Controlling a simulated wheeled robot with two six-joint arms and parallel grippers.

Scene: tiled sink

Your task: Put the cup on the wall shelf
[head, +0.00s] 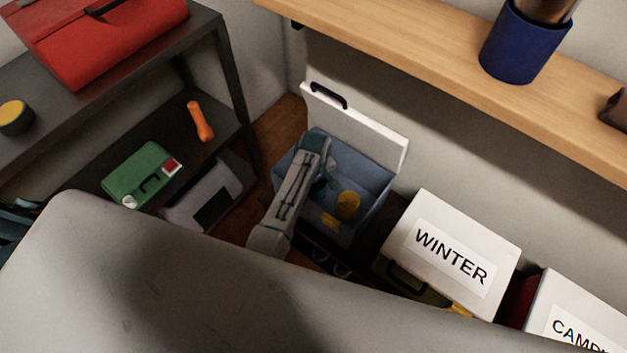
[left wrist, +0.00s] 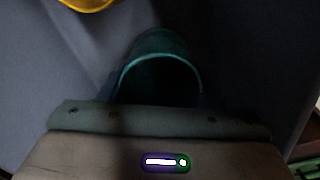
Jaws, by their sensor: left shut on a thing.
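A dark teal cup (left wrist: 160,75) shows in the left wrist view, its rim and dark inside turned toward the camera. My left gripper (head: 320,184) reaches down into an open blue-grey bin (head: 370,168) in the head view and is shut on the cup. In the head view the cup is mostly hidden by my arm and shadow. The wooden wall shelf (head: 420,62) runs across the upper right, above the bin. My right gripper is not in view.
A yellow object (head: 348,205) lies in the bin. The bin's white lid (head: 365,125) stands open behind. A blue container (head: 523,45) and a brown object (head: 615,108) are on the shelf, with bare wood left of the container. A WINTER box (head: 450,250) stands right of the bin.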

